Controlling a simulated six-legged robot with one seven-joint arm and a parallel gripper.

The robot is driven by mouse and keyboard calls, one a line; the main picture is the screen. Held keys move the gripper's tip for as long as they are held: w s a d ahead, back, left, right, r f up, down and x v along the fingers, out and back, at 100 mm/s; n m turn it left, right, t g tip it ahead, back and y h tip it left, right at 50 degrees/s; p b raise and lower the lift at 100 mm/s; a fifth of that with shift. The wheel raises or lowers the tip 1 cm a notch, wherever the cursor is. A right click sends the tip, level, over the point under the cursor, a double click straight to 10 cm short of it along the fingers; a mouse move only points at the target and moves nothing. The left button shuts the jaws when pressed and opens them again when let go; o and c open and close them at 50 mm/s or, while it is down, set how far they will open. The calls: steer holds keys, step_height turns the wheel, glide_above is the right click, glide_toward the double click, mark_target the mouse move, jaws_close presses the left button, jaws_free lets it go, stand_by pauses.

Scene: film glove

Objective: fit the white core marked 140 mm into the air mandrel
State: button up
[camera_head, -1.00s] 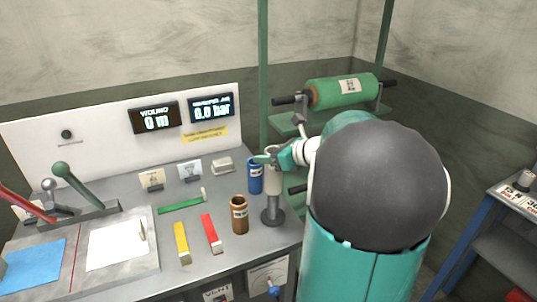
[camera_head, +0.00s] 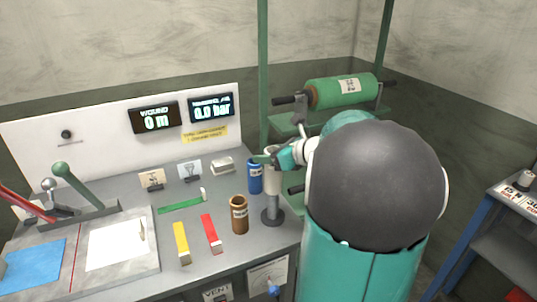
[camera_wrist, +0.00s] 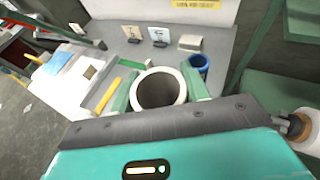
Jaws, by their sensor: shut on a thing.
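The white core (camera_head: 273,183) is held upright in my gripper (camera_head: 274,158), whose green fingers are shut on it near its top. In the wrist view the core's round open top (camera_wrist: 160,90) sits between the two fingers. The grey air mandrel (camera_head: 272,206), a short post on a round base, stands on the bench directly below the core in the head view. The core's lower end meets the upper part of the post in that view. I cannot tell whether the core is around the post or just above it. The 140 mm mark is not readable.
A blue core (camera_head: 255,177) stands close left of the white core, and a brown core (camera_head: 239,214) stands front left. Yellow (camera_head: 181,243), red (camera_head: 211,234) and green (camera_head: 182,204) bars lie further left. A green roll (camera_head: 335,92) is on the rack behind.

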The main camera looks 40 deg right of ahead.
mark_target(269, 184)
steer(key=shift+f, duration=5.45)
steer(key=o, duration=1.3)
steer(key=v, duration=1.3)
steer(key=shift+s, duration=0.4)
steer(key=shift+d+r, duration=0.1)
